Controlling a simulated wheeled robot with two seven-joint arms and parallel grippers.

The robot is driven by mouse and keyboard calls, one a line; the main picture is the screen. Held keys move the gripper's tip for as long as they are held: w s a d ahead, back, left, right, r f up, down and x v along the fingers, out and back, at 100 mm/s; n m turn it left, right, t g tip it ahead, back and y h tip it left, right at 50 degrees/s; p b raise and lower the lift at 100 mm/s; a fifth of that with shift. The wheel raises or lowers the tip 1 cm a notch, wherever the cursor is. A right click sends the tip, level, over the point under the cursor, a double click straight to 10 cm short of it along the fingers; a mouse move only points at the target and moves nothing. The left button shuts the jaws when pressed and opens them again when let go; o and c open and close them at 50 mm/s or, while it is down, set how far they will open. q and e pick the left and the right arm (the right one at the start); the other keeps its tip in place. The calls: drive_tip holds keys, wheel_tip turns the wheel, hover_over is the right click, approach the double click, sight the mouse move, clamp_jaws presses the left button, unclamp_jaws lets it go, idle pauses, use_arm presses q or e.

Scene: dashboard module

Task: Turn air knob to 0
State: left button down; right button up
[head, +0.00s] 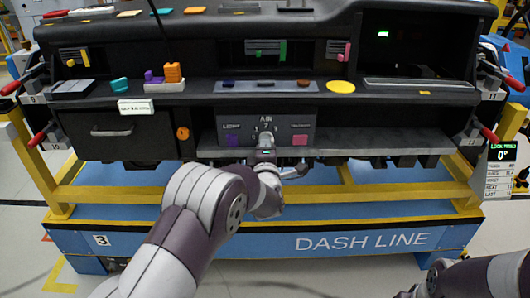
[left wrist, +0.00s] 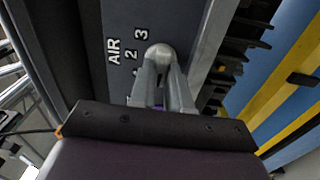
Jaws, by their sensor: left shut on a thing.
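The grey AIR panel (head: 292,128) sits low in the middle of the dashboard, with a purple button (head: 232,140) on its left and a pink one (head: 300,139) on its right. The air knob (left wrist: 160,52) is a light grey rounded knob beside the printed AIR, 2 and 3; the lower part of the scale is hidden by my fingers. My left gripper (head: 265,150) reaches the panel from below, and its fingers (left wrist: 163,75) are shut on the knob from both sides. The knob's pointing direction is hard to tell. My right gripper is not in view; only part of my right arm shows at bottom right.
A grey ledge (head: 375,143) runs under the dashboard, above the blue DASH LINE base (head: 280,242) and its yellow rails. Red-handled clamps (head: 38,138) stand at both sides. An orange knob (head: 183,133) is left of the panel. A display (head: 502,153) at right reads 0°.

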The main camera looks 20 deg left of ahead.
use_arm(q)
drive_tip(key=shift+f, duration=0.1)
idle(0.5)
drive_tip(key=c, duration=1.1)
unclamp_jaws()
drive_tip(key=shift+s, duration=0.1)
drive_tip(key=p+v, duration=0.1)
drive_tip(key=v, duration=1.1)
drive_tip(key=shift+s+d, duration=0.1)
drive_tip(key=shift+s, duration=0.2)
